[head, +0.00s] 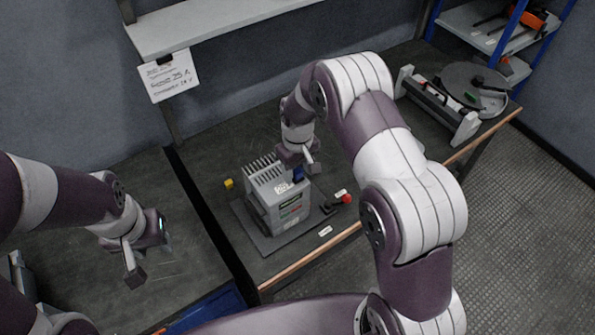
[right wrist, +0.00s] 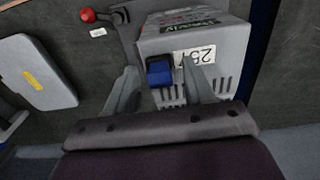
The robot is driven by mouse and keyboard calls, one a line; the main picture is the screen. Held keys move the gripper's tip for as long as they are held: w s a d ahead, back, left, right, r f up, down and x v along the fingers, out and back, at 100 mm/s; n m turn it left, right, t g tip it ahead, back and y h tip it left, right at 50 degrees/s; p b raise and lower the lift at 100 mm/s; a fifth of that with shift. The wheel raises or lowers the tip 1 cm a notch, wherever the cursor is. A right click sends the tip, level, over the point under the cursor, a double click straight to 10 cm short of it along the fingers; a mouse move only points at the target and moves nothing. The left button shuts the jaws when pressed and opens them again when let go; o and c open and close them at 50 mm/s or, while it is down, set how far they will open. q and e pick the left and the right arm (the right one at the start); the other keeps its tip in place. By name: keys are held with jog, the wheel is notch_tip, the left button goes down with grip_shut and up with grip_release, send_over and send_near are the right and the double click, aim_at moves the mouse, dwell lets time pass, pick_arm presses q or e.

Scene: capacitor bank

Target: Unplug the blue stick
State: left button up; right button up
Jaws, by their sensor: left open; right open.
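The blue stick (head: 298,174) stands at the top of a grey box (head: 287,212) with slotted fins, beside a paper label. In the right wrist view the blue stick (right wrist: 159,72) shows as a blue block on the box (right wrist: 180,40), next to the label marked 25. My right gripper (head: 299,163) is above the box, pointing down. Its two fingers are apart, with the blue stick in view between their tips; I cannot tell whether they touch it. My left gripper (head: 148,251) is open and empty over the left part of the bench.
A red-knobbed lever (head: 346,199) sits right of the box, and a small yellow block (head: 229,184) left of it. A grey frame device (head: 437,106) and round tray (head: 473,95) stand at the far right bench end. A shelf (head: 205,25) hangs above; the left bench is mostly clear.

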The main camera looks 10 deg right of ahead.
aim_at(298, 170)
grip_shut()
jog(key=shift+r+p, duration=2.3)
jog(key=shift+r, duration=0.75)
